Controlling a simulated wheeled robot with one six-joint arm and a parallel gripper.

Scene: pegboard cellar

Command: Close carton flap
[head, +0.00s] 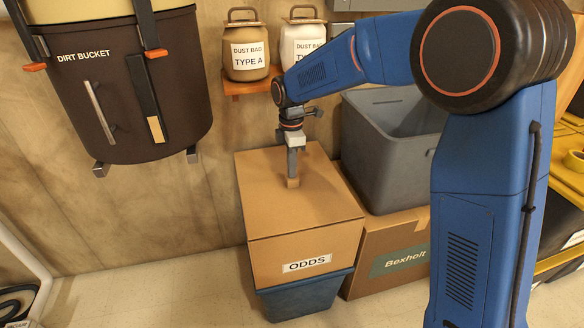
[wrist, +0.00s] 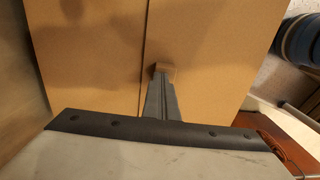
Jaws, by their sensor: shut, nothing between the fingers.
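The carton (head: 288,255) is brown cardboard with an "ODDS" label on its front. Its top (head: 262,178) looks flat and closed in the head view. In the wrist view two flap panels (wrist: 210,50) meet along a dark seam. My gripper (head: 292,184) is shut and points down, with its fingertips on or just above the carton top near the seam.
The carton rests on a blue bin (head: 305,298). To its right a grey open bin (head: 388,165) stands on a "Bexholt" box (head: 395,245). Behind, dust bag jars (head: 245,50) sit on an orange shelf. A dirt bucket (head: 120,100) hangs on the left.

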